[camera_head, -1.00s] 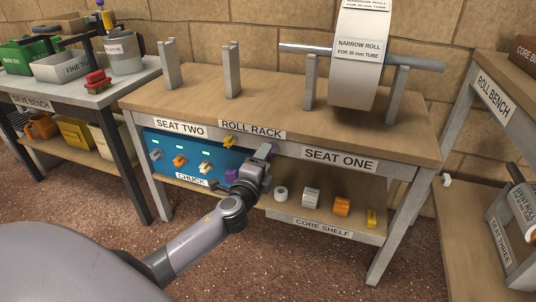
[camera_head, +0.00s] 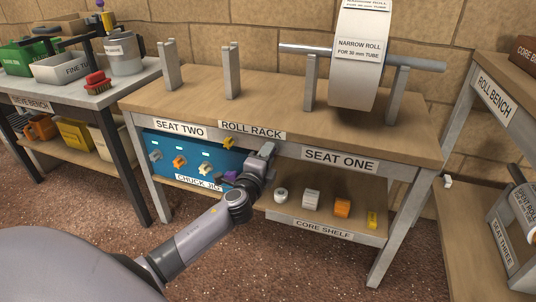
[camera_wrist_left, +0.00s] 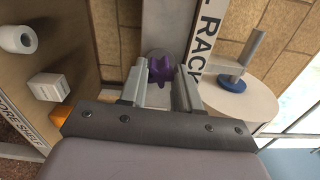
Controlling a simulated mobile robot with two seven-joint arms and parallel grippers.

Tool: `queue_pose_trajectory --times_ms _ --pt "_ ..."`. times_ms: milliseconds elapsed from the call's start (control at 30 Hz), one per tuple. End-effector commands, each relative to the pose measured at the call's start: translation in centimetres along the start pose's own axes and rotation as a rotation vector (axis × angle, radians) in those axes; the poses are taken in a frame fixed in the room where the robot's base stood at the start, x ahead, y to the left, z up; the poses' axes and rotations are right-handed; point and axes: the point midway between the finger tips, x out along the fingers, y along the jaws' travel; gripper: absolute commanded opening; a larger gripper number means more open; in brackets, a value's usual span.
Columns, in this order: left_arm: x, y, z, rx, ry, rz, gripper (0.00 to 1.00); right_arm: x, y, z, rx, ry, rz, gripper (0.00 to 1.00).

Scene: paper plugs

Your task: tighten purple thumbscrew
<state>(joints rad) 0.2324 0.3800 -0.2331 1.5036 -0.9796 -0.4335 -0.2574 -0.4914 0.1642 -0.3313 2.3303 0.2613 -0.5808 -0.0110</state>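The purple thumbscrew (camera_wrist_left: 161,70) is a small lobed knob on a grey metal part of the roll rack, in the left wrist view. My left gripper (camera_wrist_left: 161,78) points at it, with the knob between the two fingertips and a gap between the fingers. I cannot tell whether either finger touches it. In the head view my left gripper (camera_head: 268,150) is at the rack's front, below the end of the ROLL RACK label (camera_head: 252,130), and hides the knob. My right gripper is not in view.
The blue chuck jig (camera_head: 196,158), with several coloured knobs, is left of my gripper. The core shelf (camera_head: 300,222) below right holds small cores and blocks. A narrow paper roll (camera_head: 358,70) sits on its tube above. The floor in front is clear.

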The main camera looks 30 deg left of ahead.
Motion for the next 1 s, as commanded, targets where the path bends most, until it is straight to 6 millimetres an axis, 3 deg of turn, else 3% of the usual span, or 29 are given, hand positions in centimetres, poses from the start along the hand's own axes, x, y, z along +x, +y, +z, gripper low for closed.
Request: queue_pose_trajectory --times_ms 400,567,600,867,1000 --pt "0.0 0.1 0.0 0.0 0.0 0.001 0.01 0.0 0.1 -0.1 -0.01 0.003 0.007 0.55" --pt "0.0 0.1 0.0 0.0 -0.001 0.001 0.01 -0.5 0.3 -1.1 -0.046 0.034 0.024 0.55" --pt "0.0 -0.3 0.1 0.069 0.0 0.002 0.01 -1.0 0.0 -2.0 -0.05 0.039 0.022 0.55" --pt "0.0 -0.3 0.1 0.58 0.0 0.003 0.01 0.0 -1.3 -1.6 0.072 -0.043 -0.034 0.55" --pt "0.0 -0.3 0.1 0.817 0.0 0.002 0.01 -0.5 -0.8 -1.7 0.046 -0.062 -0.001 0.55"
